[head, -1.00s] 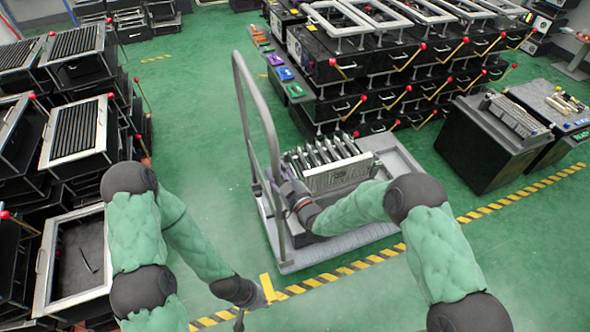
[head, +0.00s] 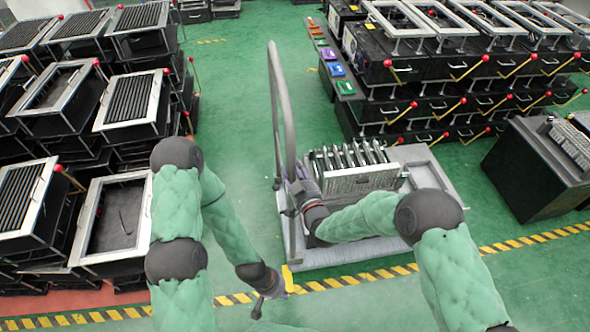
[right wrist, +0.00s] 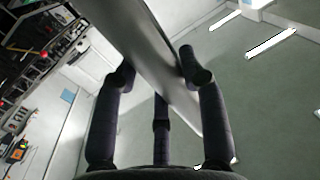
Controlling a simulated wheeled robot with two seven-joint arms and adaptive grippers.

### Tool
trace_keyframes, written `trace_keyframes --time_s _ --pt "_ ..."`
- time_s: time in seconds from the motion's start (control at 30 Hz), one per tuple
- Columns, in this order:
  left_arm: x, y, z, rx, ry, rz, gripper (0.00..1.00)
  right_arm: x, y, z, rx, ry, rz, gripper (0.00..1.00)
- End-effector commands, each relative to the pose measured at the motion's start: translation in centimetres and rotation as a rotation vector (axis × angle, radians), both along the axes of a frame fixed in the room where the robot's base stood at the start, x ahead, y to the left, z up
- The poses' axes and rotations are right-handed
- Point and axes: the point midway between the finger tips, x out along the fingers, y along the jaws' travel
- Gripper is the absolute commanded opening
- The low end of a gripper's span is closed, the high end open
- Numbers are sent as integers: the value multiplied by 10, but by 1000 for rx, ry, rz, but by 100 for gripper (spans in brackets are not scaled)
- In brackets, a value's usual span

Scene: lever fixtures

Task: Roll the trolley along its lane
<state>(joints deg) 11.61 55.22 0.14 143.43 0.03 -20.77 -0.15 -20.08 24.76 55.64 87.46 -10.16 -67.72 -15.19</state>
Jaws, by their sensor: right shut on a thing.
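The trolley (head: 435,180) is a flat grey platform with a tall looped push handle (head: 289,110) at its left end. It carries a pale ribbed metal block (head: 358,178). My right gripper (head: 298,190) is at the handle's near upright. In the right wrist view its dark fingers (right wrist: 158,85) lie on both sides of the grey handle bar (right wrist: 150,50), shut on it. My left gripper (head: 268,300) hangs low near the floor stripe, apart from the trolley; its finger opening is too small to judge. My right forearm hides part of the platform.
A yellow-black floor stripe (head: 375,276) runs along the trolley's near side. Stacked black lever fixtures (head: 440,75) stand behind, and more fixtures (head: 130,110) stand left. A black cabinet (head: 535,170) stands right of the trolley. Green floor (head: 235,90) is open behind the handle.

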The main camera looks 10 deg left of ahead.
Motion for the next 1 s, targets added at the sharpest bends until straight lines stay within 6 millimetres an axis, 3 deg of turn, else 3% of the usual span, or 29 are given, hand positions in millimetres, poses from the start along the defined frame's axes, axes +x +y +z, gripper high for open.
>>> trace_keyframes --time_s 0.1,0.13,0.2,0.67,1.0 --pt "0 0 0 0 0 0 0 1 0 1 2 -3 0 0" --pt "0 0 0 0 0 0 0 1 0 1 2 -3 0 50" --pt "0 0 0 0 0 0 0 1 0 1 2 -3 0 67" --pt "0 0 0 0 0 0 0 -6 -5 1 1 -2 -1 67" --pt "0 0 0 0 0 0 0 -59 -37 1 1 1 -2 67"
